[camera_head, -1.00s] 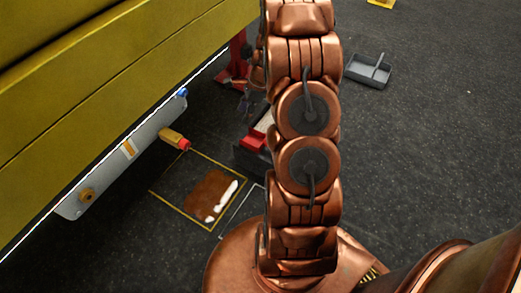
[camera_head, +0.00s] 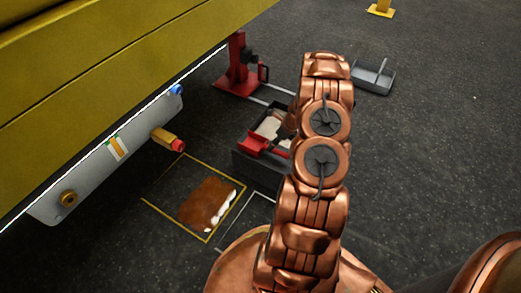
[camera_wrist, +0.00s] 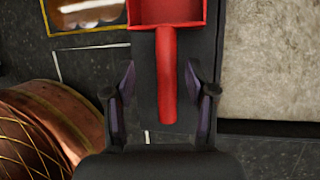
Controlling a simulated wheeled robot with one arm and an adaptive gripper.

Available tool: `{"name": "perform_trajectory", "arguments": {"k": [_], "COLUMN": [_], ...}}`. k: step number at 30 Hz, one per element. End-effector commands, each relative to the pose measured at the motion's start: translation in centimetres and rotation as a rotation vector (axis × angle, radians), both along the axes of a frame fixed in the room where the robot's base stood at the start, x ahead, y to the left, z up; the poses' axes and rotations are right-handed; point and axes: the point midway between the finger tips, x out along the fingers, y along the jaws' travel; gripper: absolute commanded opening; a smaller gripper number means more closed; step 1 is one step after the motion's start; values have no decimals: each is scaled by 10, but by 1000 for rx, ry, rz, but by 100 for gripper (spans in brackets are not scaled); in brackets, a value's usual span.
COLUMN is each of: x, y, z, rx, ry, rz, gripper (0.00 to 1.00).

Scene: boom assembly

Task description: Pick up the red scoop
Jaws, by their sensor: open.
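The red scoop (camera_head: 258,145) lies at the front edge of a dark box (camera_head: 258,163) in the head view. In the wrist view the red scoop (camera_wrist: 166,70) has its pan at the top edge and its handle pointing down the picture. My gripper (camera_wrist: 161,90) is open, with one finger on each side of the handle and a gap on both sides. Whether the handle lies at fingertip depth I cannot tell. In the head view my arm hides the gripper.
The box holds pale granular material (camera_head: 270,128), also at right in the wrist view (camera_wrist: 270,60). A yellow-outlined floor patch (camera_head: 207,203) with brown and white material lies in front. A red stand (camera_head: 238,70) is behind, a grey tray (camera_head: 373,77) at back right. A yellow boom (camera_head: 100,60) overhangs the left.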

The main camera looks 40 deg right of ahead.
Motion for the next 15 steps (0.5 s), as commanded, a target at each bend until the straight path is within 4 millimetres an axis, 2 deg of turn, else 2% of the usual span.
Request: {"name": "perform_trajectory", "arguments": {"k": [8, 15], "x": [7, 22], "y": [2, 5], "z": [-16, -40], "rx": [0, -2], "ry": [0, -1], "rz": [0, 2], "gripper": [56, 56]}}
